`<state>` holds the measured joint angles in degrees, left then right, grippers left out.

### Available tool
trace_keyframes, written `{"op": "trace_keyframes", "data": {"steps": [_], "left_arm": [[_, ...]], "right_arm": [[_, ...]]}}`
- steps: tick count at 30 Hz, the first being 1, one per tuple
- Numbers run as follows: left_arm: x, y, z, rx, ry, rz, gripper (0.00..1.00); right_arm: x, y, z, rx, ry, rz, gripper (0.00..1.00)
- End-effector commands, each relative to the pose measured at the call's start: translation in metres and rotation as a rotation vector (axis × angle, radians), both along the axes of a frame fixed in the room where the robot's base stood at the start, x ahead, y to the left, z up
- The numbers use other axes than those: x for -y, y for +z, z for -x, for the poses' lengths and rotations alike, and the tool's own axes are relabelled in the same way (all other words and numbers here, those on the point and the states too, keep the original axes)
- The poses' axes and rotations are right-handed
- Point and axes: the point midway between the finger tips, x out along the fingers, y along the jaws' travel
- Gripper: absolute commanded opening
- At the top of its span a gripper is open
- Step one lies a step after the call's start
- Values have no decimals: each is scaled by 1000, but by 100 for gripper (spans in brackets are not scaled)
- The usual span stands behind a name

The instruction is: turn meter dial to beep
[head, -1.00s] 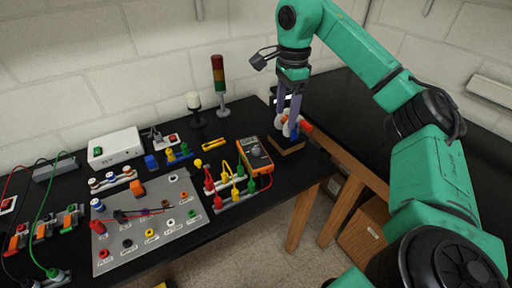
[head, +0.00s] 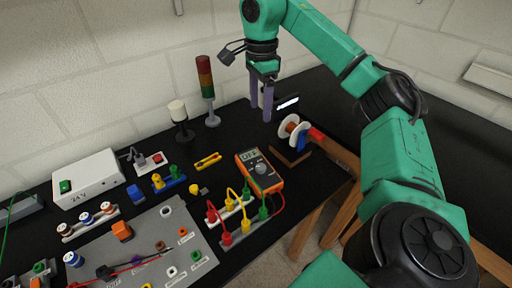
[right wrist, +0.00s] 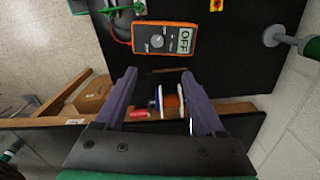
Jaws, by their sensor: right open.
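The orange multimeter (head: 260,169) lies on the black bench right of the middle in the head view. Its grey round dial (head: 261,168) sits below the display. In the right wrist view the meter (right wrist: 165,38) is near the top, with the dial (right wrist: 157,41) facing up and the display (right wrist: 184,40) reading OFF. My right gripper (head: 262,112) is open and empty, hanging above the bench behind the meter and apart from it. Its two purple fingers (right wrist: 160,100) show in the right wrist view. My left gripper is not in view.
A spool (head: 291,127) on a wooden stand is right of the gripper, also between the fingers in the wrist view. Red, yellow and green plugs with leads (head: 236,213) stand beside the meter. A signal tower (head: 206,90), a white-topped lamp (head: 178,112) and a 24V box (head: 88,178) stand behind.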

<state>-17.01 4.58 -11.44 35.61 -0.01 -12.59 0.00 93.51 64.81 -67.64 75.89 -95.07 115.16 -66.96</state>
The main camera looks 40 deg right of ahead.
Motion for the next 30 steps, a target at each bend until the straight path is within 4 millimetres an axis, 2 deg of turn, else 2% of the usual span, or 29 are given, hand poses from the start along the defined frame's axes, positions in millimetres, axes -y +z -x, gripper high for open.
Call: {"op": "trace_keyframes", "data": {"steps": [1, 9, 17, 23, 30], "left_arm": [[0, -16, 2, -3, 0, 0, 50], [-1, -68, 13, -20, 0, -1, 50], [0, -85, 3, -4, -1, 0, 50], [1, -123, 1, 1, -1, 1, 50], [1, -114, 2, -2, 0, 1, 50]], "right_arm": [[0, -16, 0, 1, 0, -1, 72], [0, -67, 0, 1, 0, -1, 72], [0, -89, 1, -1, 1, 0, 72], [0, -144, 2, -4, 0, -2, 72], [1, -193, 3, -4, -1, 1, 72]]}}
